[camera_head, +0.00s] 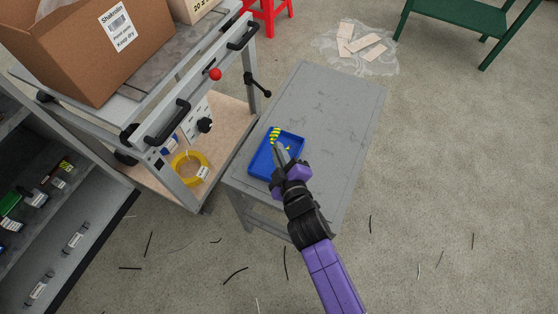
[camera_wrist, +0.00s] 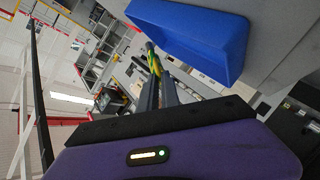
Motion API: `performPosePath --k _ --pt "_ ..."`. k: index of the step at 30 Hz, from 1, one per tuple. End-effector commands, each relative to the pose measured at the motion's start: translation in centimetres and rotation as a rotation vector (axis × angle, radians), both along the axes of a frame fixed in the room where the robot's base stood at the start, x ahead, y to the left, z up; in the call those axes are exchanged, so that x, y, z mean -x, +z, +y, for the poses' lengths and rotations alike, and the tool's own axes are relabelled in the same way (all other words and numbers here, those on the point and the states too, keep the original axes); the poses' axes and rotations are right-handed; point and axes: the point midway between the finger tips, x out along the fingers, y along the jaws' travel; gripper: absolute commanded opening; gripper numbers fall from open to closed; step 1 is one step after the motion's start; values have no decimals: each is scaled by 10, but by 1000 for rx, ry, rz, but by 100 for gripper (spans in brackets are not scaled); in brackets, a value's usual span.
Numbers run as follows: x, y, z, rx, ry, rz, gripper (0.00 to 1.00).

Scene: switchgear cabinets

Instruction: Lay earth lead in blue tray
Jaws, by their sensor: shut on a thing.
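The blue tray (camera_head: 262,160) sits on the grey table. It also shows in the wrist view (camera_wrist: 195,28), at the top. The earth lead (camera_head: 275,134) is a short yellow-and-green striped piece. It appears over the far left part of the tray in the head view; whether it touches the tray floor I cannot tell. My gripper (camera_head: 279,150) reaches over the tray and is shut on the earth lead. In the wrist view the lead (camera_wrist: 153,60) stands out between the fingertips (camera_wrist: 158,80), close to the tray wall. My fingers hide part of it.
The grey table (camera_head: 330,110) has a bare top around the tray. At left stands a trolley (camera_head: 165,130) with black handles, a cardboard box (camera_head: 95,45) and a yellow cable coil (camera_head: 188,168). A green bench (camera_head: 465,15) is at upper right. Cable scraps lie on the floor.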

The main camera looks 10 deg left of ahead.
Motion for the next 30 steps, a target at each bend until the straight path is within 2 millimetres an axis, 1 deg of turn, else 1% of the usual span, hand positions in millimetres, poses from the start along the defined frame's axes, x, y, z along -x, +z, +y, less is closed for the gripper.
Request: performPosePath --k 6,9,18,21,22,23,30 --pt "0 -34 0 1 0 1 0" --pt "0 -42 0 1 0 0 0" --pt "0 -42 0 0 0 0 0" --pt "0 -45 0 0 0 0 0" --pt "0 -44 0 0 0 0 12" --pt "0 -44 0 0 1 1 16" --pt "0 -44 0 1 0 1 16"
